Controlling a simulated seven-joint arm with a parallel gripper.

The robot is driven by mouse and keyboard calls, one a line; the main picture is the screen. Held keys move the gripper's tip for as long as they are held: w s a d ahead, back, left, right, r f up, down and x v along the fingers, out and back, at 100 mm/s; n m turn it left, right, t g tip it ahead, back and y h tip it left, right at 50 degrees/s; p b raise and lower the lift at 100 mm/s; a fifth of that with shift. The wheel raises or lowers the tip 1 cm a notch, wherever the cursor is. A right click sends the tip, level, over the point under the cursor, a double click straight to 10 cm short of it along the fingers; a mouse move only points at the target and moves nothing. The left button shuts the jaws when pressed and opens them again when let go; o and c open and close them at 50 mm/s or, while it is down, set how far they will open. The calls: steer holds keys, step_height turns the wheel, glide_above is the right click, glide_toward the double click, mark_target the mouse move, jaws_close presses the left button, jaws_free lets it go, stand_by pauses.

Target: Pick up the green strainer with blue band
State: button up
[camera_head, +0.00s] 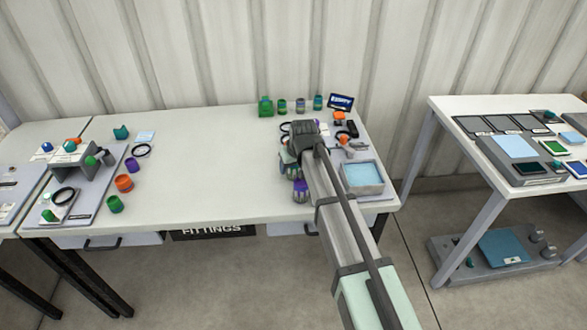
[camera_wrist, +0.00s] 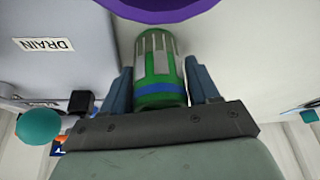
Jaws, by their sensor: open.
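The green strainer with a blue band (camera_wrist: 157,70) stands out in the wrist view, with pale slots along its side and the blue band near its lower end in the picture. My gripper (camera_wrist: 160,90) is open, with one blue-grey finger on each side of the strainer. A narrow gap seems to show at the right finger; I cannot tell whether the left one touches. In the head view my gripper (camera_head: 292,157) is low over the right part of the white table, and my arm hides most of what is under it.
A purple rim (camera_wrist: 175,8) lies just beyond the strainer in the wrist view. In the head view a purple part (camera_head: 300,190) stands near the table's front edge. A grey tray with a blue inside (camera_head: 362,190) is right of my arm. The table's middle (camera_head: 215,160) is clear.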

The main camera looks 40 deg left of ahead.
steer(key=c, duration=0.7)
